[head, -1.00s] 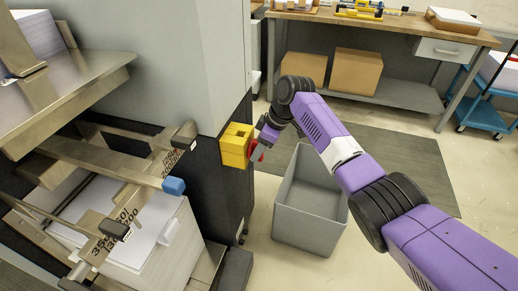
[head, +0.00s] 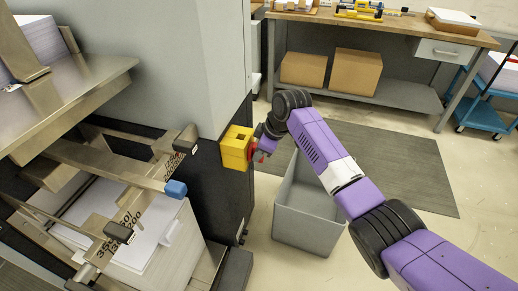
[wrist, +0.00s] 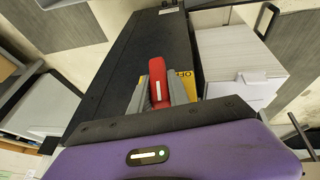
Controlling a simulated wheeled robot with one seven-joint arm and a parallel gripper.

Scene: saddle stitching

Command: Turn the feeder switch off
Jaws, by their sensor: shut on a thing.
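The feeder switch is a yellow box (head: 234,154) on the corner of the grey machine, with a red handle (head: 260,158) on its right side. In the wrist view the red handle (wrist: 158,82) stands between the two grey fingers of my gripper (wrist: 160,92). My gripper is shut on the handle. A yellow plate (wrist: 186,84) with the word OFF shows beside the right finger; the rest of the plate is mostly hidden. In the head view my gripper (head: 256,150) is at the box and its fingers are hardly visible.
A grey open bin (head: 308,232) stands on the floor below my arm. The feeder's paper stack (head: 178,248) and metal rails are on the left. A workbench (head: 400,32) with cardboard boxes is at the back, and a blue cart (head: 482,116) at right.

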